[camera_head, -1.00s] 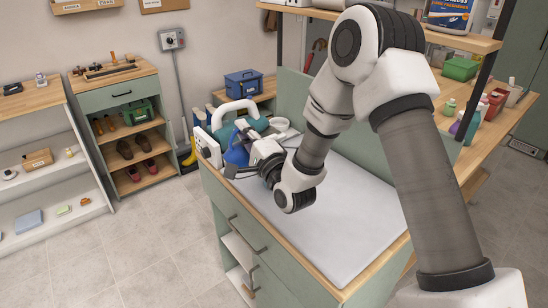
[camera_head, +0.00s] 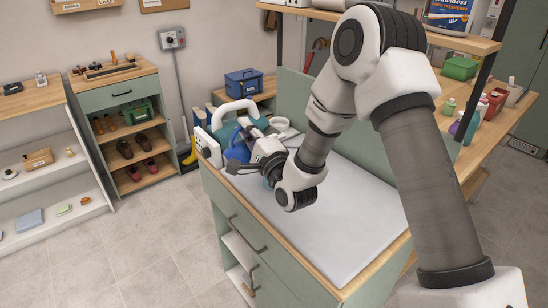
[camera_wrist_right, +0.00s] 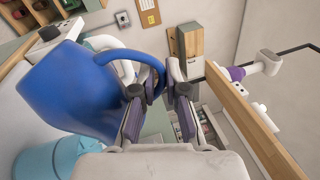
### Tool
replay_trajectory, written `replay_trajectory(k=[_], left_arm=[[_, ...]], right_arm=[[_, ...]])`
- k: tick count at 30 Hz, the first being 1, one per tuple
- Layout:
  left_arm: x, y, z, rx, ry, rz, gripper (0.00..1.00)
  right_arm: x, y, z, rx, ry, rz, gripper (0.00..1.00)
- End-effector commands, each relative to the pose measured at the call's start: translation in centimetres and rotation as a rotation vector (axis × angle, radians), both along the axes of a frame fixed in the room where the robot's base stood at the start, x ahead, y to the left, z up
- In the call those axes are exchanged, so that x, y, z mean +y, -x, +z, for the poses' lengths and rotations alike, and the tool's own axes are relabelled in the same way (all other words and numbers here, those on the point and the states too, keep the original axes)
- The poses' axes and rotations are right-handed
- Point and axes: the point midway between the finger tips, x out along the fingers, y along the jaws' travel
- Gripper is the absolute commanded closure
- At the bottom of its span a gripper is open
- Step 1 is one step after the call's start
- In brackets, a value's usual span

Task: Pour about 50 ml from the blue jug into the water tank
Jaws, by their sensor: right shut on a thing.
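The blue jug (camera_head: 237,152) is at the far end of the white-topped counter, partly hidden by my right gripper (camera_head: 250,160). In the right wrist view the jug (camera_wrist_right: 85,88) fills the left side and looks tilted. The right gripper (camera_wrist_right: 158,92) is shut on its handle. A teal appliance with a white loop handle (camera_head: 226,107) stands just behind the jug; its handle (camera_wrist_right: 128,58) also shows in the right wrist view. I cannot tell which part of it is the water tank. The jug's spout and any water are not visible. My left gripper is not in view.
A light blue round container (camera_wrist_right: 48,158) is below the jug in the right wrist view. The white counter top (camera_head: 340,215) is clear towards the front. A green panel (camera_head: 375,155) borders its right side. A blue box (camera_head: 243,84) stands on a shelf behind.

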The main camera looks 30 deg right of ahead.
Motion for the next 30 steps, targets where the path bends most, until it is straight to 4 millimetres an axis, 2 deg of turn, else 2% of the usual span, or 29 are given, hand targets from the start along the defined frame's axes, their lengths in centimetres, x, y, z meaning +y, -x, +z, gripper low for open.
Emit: replay_trajectory(k=[14, 18, 22, 30], left_arm=[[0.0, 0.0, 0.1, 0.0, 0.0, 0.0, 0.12], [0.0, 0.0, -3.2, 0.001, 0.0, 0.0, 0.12], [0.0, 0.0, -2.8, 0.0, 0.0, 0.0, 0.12], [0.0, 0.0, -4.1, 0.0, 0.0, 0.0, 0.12]], right_arm=[[-0.3, 0.0, 0.3, -0.003, -0.026, 0.001, 1.0], [2.4, -0.2, -3.0, 0.026, 0.301, 0.006, 1.0], [2.8, -0.3, -2.7, 0.034, 0.382, 0.003, 1.0], [4.2, -0.4, -4.5, 0.051, 0.577, 0.005, 1.0]])
